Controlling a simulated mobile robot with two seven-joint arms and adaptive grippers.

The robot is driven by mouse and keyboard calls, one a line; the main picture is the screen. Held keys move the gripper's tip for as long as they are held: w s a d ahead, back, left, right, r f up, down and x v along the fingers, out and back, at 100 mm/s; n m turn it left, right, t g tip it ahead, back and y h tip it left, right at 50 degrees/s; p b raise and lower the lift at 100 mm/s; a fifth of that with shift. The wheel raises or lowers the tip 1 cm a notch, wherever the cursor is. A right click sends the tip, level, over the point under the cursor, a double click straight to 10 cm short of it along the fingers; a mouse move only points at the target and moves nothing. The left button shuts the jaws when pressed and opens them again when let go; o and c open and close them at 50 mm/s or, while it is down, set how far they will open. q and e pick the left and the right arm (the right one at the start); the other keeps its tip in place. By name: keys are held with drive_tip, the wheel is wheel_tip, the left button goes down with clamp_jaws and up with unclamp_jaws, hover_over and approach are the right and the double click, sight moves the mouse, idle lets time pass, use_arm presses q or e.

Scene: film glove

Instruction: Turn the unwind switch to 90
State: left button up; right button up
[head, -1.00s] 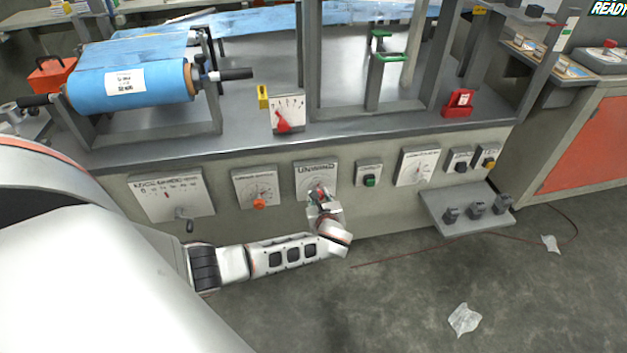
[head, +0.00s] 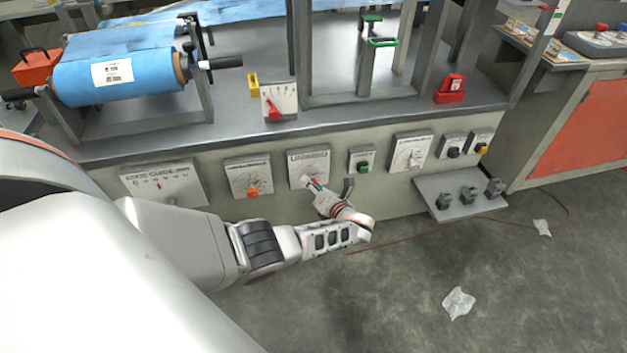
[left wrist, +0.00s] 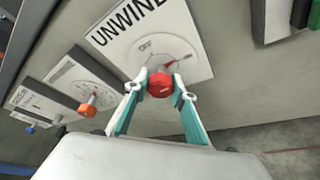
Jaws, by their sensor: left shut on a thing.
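The unwind panel (head: 308,162) is a white plate on the machine's front, with its name "UNWIND" readable in the left wrist view (left wrist: 128,20). A red unwind switch knob (left wrist: 160,84) stands out from its dial in the left wrist view. My left gripper (head: 312,183) reaches the panel from below right. In the left wrist view, its two fingertips (left wrist: 161,86) are closed around the red knob. The dial's numbers are too small to read, so I cannot tell the setting. My right gripper is not in view.
A panel with an orange knob (head: 252,193) is left of the unwind panel. A green button box (head: 362,160) is to its right. A low shelf with several dark grey parts (head: 468,197) juts out farther right. The floor in front is mostly clear.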

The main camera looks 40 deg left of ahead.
use_arm(q)
drive_tip(key=shift+f+m, duration=0.15)
drive_tip(key=shift+m, duration=0.25)
drive_tip(key=shift+y, duration=0.3)
drive_tip(key=shift+r+m+b, duration=0.2)
drive_tip(key=shift+m+b, duration=0.1)
drive_tip(key=o, duration=1.1)
drive_tip(key=shift+g, duration=0.3)
